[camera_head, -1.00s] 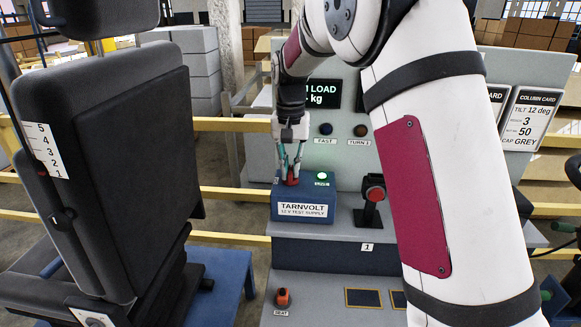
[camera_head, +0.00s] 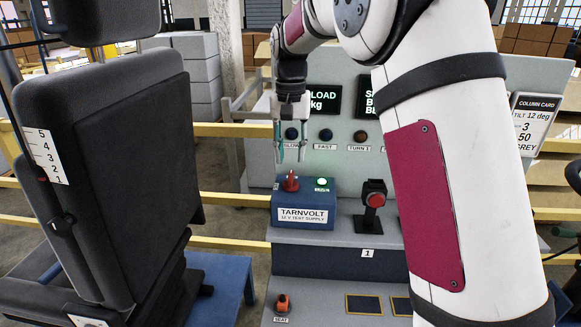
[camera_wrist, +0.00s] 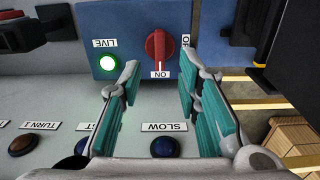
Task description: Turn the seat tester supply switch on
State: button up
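The blue TARNVOLT 12 V test supply box (camera_head: 305,216) stands on the grey bench. Its red rotary switch (camera_head: 291,181) is on top, and in the wrist view the red switch (camera_wrist: 158,50) has its pointer at the ON label (camera_wrist: 161,75). The green LIVE lamp (camera_head: 322,183) beside it is lit, and the lamp (camera_wrist: 108,63) also glows in the wrist view. My gripper (camera_head: 290,158) is above and apart from the switch, its teal fingers spread with nothing between them. In the wrist view my gripper (camera_wrist: 158,88) is open.
A red push button (camera_head: 375,199) on a black stand is right of the box. A panel with SLOW, FAST (camera_head: 325,136) and TURN buttons is behind. A dark seat (camera_head: 110,170) stands at left. An orange SEAT knob (camera_head: 283,302) is lower front.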

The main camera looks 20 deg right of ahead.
aim_at(290, 175)
notch_tip(290, 175, up, 6)
jog(key=shift+f, duration=0.1)
jog(key=shift+s, duration=0.1)
dwell(0.3)
jog(key=s+r+n+t, duration=0.1)
jog(key=s+r, duration=0.1)
jog(key=s, duration=0.7)
jog(key=s+r+n+t, duration=0.1)
jog(key=s+r+t, duration=0.15)
jog(key=s, duration=0.65)
jog(key=s+f+n, duration=0.1)
jog(key=s+f, duration=0.2)
jog(key=s, duration=0.5)
jog(key=s+f+n+t, duration=0.1)
jog(key=s+f, duration=0.3)
jog(key=s, duration=0.4)
jog(key=shift+n, duration=0.3)
jog(key=shift+s+f+t, duration=0.1)
jog(key=shift+t, duration=0.15)
